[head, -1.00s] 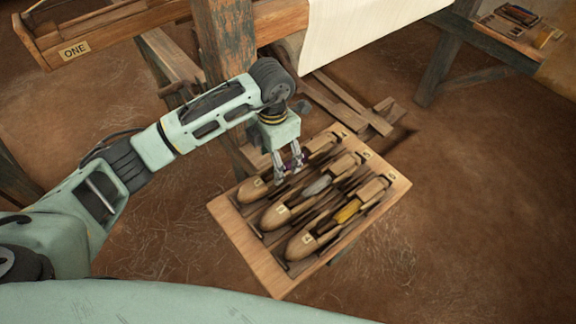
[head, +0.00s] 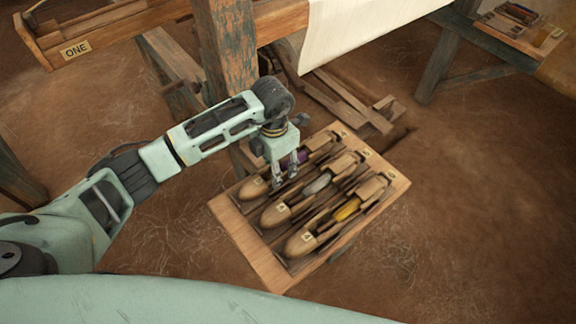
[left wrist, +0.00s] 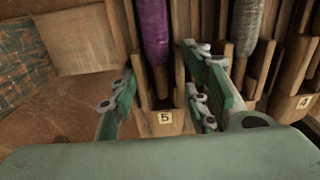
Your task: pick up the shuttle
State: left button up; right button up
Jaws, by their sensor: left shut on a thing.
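A wooden tray (head: 250,252) holds three boat-shaped wooden shuttles in slots. The middle shuttle (head: 275,214) has a grey bobbin and the near one (head: 300,243) a yellow bobbin. My left gripper (head: 285,181) points down with its fingers on either side of the purple shuttle, shut on it; the left wrist view shows the fingers (left wrist: 160,122) too. The shuttle appears still in its slot; its underside is hidden. My right gripper is out of view.
A loom post (head: 226,50) and a beam with white cloth (head: 360,30) stand just behind the tray. A wooden box labelled ONE (head: 75,50) is at upper left. Another tray (head: 515,35) sits at upper right. The brown floor right of the tray is clear.

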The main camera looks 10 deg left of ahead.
pick_arm(q)
jog(key=c, duration=0.4)
jog(key=shift+r, duration=0.15)
jog(key=shift+w+r, duration=0.1)
jog(key=shift+r, duration=0.75)
jog(key=shift+c, duration=0.2)
jog(key=shift+s+d+r+b, duration=0.1)
jog(key=shift+r+b, duration=0.15)
jog(key=shift+r, duration=0.35)
jog(key=shift+s+d+r+b, duration=0.1)
jog(key=shift+r+b, duration=0.1)
jog(key=shift+r, duration=0.35)
jog(key=s+d+r+b, duration=0.1)
jog(key=s+d+r, duration=0.5)
jog(key=s+d, duration=0.1)
jog(key=shift+s+d+r, duration=0.4)
jog(key=shift+s, duration=0.05)
